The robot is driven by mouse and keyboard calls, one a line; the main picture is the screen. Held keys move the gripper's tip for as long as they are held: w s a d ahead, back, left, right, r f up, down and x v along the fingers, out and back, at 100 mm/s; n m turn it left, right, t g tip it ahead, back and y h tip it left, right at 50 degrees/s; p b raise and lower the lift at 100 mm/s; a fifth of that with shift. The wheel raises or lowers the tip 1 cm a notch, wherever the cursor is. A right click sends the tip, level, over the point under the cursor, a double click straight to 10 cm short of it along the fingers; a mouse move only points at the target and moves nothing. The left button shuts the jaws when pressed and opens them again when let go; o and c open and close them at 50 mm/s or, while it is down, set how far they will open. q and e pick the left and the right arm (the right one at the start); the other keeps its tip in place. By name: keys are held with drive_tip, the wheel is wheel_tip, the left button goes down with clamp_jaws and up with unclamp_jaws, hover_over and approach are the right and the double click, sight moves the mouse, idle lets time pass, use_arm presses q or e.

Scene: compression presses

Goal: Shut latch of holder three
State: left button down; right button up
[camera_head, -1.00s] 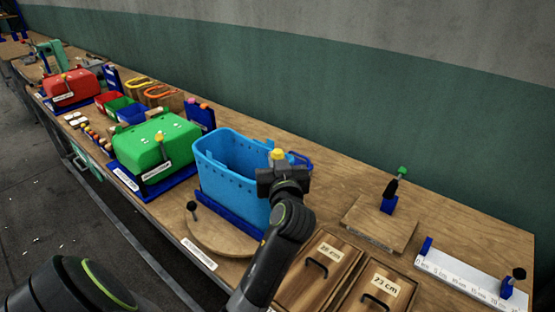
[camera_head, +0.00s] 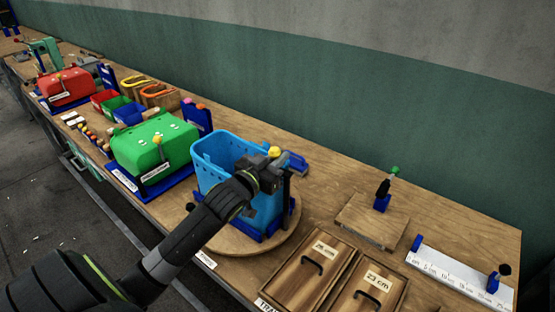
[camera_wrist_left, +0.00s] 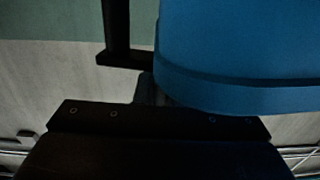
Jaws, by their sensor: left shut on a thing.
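A yellow knob (camera_head: 274,151), which looks like the latch's handle end, stands at the bin's right rim. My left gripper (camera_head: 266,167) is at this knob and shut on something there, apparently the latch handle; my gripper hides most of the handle. In the left wrist view the blue bin (camera_wrist_left: 240,50) fills the upper right, close to my dark gripper (camera_wrist_left: 150,105). The fingertips' contact is too dark to make out. My right gripper is not in view.
A white ruler (camera_head: 450,268) is at the far right.

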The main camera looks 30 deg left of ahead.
use_arm(q)
drive_tip(key=h, duration=0.1)
drive_tip(key=m+b, duration=0.1)
drive_tip(key=h+b, duration=0.1)
drive_tip(key=shift+w+d+r+m+h, duration=0.15)
drive_tip(key=shift+w+r+m+h, duration=0.15)
drive_tip(key=shift+m, duration=0.1)
drive_tip(key=shift+d+r+m+h+b, duration=0.1)
drive_tip(key=shift+m+h+b, duration=0.4)
drive_tip(key=shift+b, duration=0.5)
drive_tip(key=shift+h+b, duration=0.35)
drive_tip(key=shift+h, duration=0.05)
drive_tip(key=shift+w+r, duration=0.1)
drive_tip(key=c, duration=1.5)
unclamp_jaws()
drive_tip(key=shift+s, duration=0.3)
drive_tip(key=shift+g, duration=0.3)
drive_tip(key=shift+w+f, duration=0.15)
drive_tip(key=shift+f, duration=0.1)
